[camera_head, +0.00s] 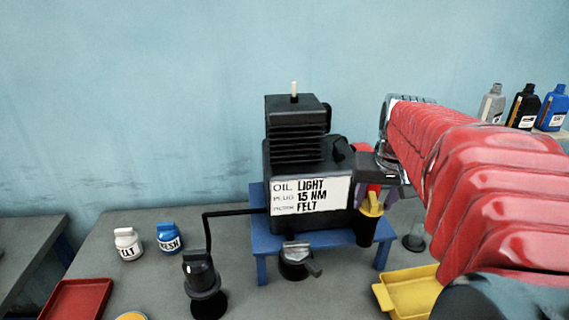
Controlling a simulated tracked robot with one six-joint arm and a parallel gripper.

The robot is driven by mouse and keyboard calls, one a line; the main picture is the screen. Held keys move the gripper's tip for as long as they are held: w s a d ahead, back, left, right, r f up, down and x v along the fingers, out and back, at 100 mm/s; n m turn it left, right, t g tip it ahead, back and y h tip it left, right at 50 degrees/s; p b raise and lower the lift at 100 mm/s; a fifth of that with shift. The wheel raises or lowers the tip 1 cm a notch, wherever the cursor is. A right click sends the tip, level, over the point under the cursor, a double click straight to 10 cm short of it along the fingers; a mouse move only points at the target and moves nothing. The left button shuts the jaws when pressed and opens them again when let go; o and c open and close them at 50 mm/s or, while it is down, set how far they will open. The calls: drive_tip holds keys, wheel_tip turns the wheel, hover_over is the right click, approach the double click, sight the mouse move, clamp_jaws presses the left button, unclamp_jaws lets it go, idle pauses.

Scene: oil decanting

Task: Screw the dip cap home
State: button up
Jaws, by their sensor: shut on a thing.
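The yellow dip cap (374,208) sits at the top of a dark upright cylinder (367,233) on the right side of the black machine (300,165). My gripper (372,195) comes down from above and is shut on the cap. The fingers cover part of the cap. I cannot tell from this view how far down the cap sits on its thread. The machine stands on a blue stand (333,240) and bears a label reading oil light, 15 NM, felt.
A black pipe runs left from the machine to a dark fitting (203,285). A small dark valve (295,258) stands in front. Two small bottles (128,243) (170,237), a red tray (76,302) and a yellow tray (410,292) are on the grey table. Several bottles stand at far right.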

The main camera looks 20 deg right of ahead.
drive_tip(key=shift+f, duration=0.15)
drive_tip(key=o, duration=1.3)
drive_tip(key=shift+c, duration=0.2)
drive_tip(key=v, duration=1.4)
drive_tip(key=shift+a+f, duration=0.1)
drive_tip(key=shift+f, duration=0.05)
